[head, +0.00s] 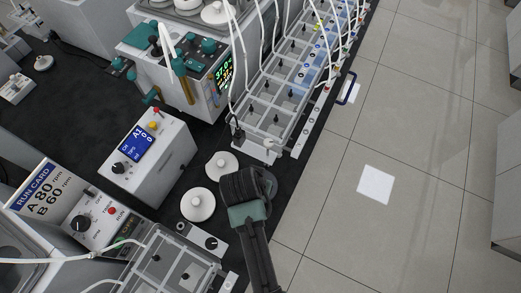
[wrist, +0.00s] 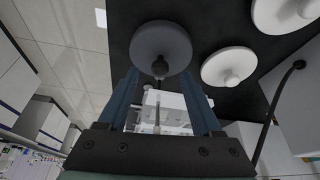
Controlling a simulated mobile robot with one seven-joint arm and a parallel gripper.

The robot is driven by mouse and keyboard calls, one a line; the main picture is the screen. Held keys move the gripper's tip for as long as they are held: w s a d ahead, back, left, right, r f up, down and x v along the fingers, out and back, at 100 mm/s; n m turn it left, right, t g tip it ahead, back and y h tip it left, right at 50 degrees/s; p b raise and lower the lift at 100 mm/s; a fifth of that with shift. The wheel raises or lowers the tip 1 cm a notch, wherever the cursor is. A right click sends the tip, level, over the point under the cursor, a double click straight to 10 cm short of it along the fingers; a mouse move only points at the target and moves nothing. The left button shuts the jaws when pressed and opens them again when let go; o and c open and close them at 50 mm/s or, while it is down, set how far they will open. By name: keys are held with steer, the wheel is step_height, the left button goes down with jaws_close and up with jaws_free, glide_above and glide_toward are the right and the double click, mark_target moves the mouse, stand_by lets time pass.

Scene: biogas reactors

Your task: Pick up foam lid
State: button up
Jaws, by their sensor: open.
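Three round knobbed lids show in the wrist view. A grey, shaded lid (wrist: 160,42) is at the top centre, with its knob between the ends of my gripper's fingers. My gripper (wrist: 161,78) is open, with a clear gap between the fingers and nothing held. Two white lids, one at the top right (wrist: 283,14) and one lower (wrist: 228,65), lie to the right of it. In the head view, two white lids (head: 222,164) (head: 197,204) lie on the dark bench left of my wrist. No marking tells which lid is foam.
A control box with a blue screen (head: 150,158) stands left of the lids. A knob panel (head: 203,240) and a clear-walled rack (head: 165,262) are in front. A long rack with white tubes (head: 285,95) stands behind. Tiled floor (head: 420,130) lies right of the bench edge.

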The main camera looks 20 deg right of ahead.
steer(key=shift+x, duration=1.5)
steer(key=shift+w, duration=0.1)
jaws_close()
steer(key=shift+r, duration=0.1)
